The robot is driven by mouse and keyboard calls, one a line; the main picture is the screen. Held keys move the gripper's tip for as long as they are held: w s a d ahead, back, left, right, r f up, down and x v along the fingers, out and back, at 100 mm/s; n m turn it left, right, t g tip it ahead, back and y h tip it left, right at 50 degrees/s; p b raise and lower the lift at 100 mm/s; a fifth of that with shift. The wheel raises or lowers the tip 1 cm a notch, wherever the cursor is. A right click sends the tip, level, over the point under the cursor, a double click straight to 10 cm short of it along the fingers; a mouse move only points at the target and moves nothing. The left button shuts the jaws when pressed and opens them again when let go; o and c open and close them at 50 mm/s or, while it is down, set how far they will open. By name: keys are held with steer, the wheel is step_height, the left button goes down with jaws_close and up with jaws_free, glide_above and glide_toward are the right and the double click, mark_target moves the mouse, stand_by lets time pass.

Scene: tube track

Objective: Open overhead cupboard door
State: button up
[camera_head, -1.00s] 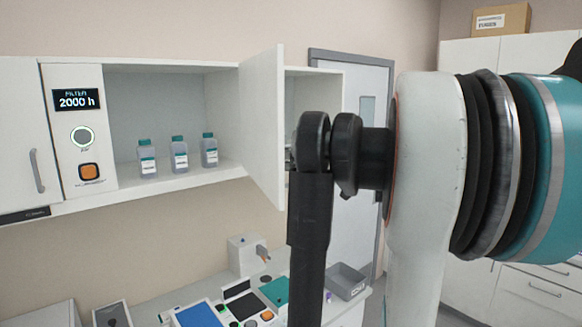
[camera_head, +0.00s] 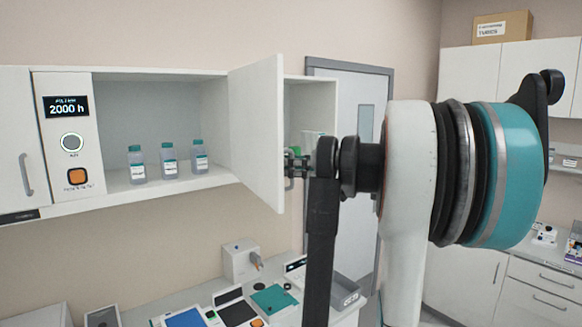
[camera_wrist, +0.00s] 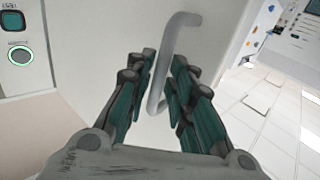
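The white overhead cupboard door (camera_head: 257,135) stands swung out from the cupboard (camera_head: 160,110), and the compartment behind it is exposed. Its inner face shows in the head view. In the wrist view its outer face (camera_wrist: 95,60) fills the middle, with a grey bent bar handle (camera_wrist: 158,85). My gripper (camera_wrist: 163,62) is at the handle, its two teal-padded fingers on either side of the bar. A small gap shows between the fingers and the bar, so it looks open around it. In the head view my gripper (camera_head: 298,164) is just right of the door, partly hidden.
Several bottles (camera_head: 168,162) stand on the open shelf. A control panel (camera_head: 70,130) is left of the opening. Below is a bench with a blue pad (camera_head: 185,318), a teal pad (camera_head: 274,299) and a grey tray (camera_head: 342,291). A grey-framed door (camera_head: 370,115) is behind my arm.

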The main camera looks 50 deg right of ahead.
steer(key=shift+s+r, duration=0.1)
steer(key=shift+s, duration=0.05)
steer(key=shift+w, duration=0.2)
steer(key=v, duration=1.2)
